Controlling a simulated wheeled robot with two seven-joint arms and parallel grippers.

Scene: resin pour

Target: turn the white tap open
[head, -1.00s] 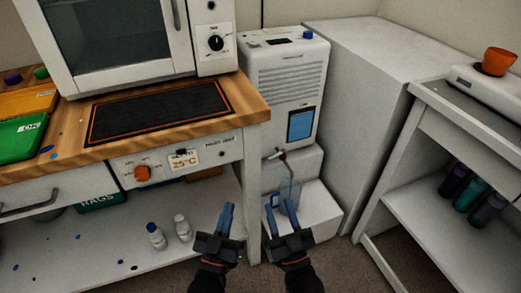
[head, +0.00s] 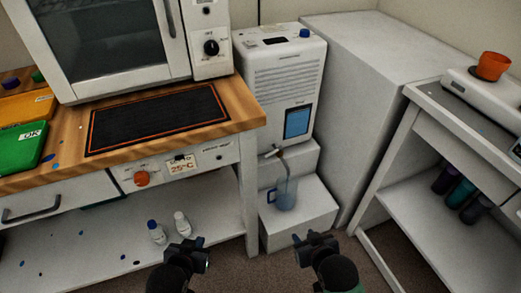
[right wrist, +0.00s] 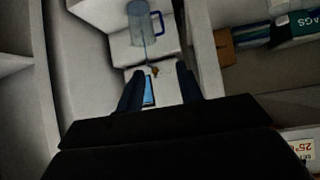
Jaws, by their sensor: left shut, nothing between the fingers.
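The white tap (head: 273,152) is on the lower front of the white dispenser (head: 290,85), above a white step. It also shows as a small brownish piece in the right wrist view (right wrist: 155,71). A thin line runs from it to the clear jug with a blue handle (head: 286,195); I cannot tell whether it is liquid or a tube. The jug (right wrist: 143,25) stands on the lower step. My right gripper (head: 315,240) is nearer than the jug and apart from the tap; its fingers (right wrist: 160,88) are spread and empty. My left gripper (head: 198,246) is shut and empty, near the bench's lower shelf.
The wooden bench (head: 225,125) with its white leg stands left of the dispenser. Two small white bottles (head: 181,224) stand on its lower shelf. A tall white cabinet (head: 365,60) is at the right, then a side table with an orange cup (head: 493,65).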

